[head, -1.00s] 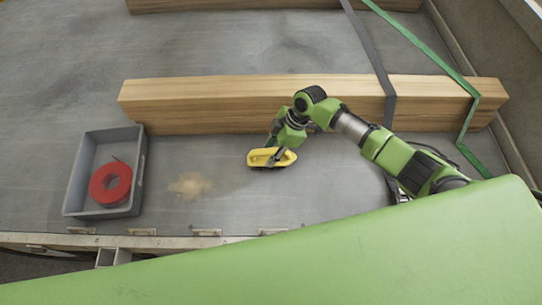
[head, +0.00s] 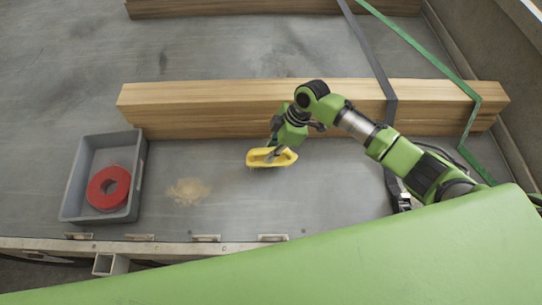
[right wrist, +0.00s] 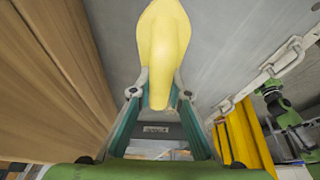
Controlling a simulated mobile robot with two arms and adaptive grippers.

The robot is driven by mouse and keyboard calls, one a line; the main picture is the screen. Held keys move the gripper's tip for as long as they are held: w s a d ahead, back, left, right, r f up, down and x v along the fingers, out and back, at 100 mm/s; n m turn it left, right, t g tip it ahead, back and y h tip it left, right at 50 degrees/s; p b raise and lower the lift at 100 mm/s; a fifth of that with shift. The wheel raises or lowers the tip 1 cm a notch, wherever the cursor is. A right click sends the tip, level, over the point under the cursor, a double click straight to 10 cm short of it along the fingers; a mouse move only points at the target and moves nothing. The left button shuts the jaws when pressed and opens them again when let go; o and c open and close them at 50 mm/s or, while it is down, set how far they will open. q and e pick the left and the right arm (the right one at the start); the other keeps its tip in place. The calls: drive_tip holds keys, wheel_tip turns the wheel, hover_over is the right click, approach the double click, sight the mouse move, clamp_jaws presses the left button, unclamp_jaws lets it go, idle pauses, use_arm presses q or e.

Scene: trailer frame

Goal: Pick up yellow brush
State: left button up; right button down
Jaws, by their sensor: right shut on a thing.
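The yellow brush (head: 258,157) is in the middle of the head view, over the grey trailer floor, in front of the long wooden beam. My right gripper (head: 274,153) is shut on it from above. Bristles show along its lower edge; I cannot tell surely whether they touch the floor. In the right wrist view, the brush (right wrist: 163,45) is a large yellow body between the two fingertips of my right gripper (right wrist: 160,88).
A grey crate (head: 72,183) holding a red roll (head: 97,190) stands at left. A sand-coloured pile (head: 188,191) lies between crate and brush. The wooden beam (head: 200,105) lies behind, crossed by a dark strap (head: 373,55) and a green strap (head: 420,45) on the right.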

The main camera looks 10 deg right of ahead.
drive_tip(key=s+a+r+b, duration=0.1)
drive_tip(key=s+a+r, duration=0.3)
drive_tip(key=s+r, duration=0.6)
drive_tip(key=s, duration=0.3)
drive_tip(key=shift+s+a+b, duration=0.15)
drive_tip(key=shift+b, duration=0.2)
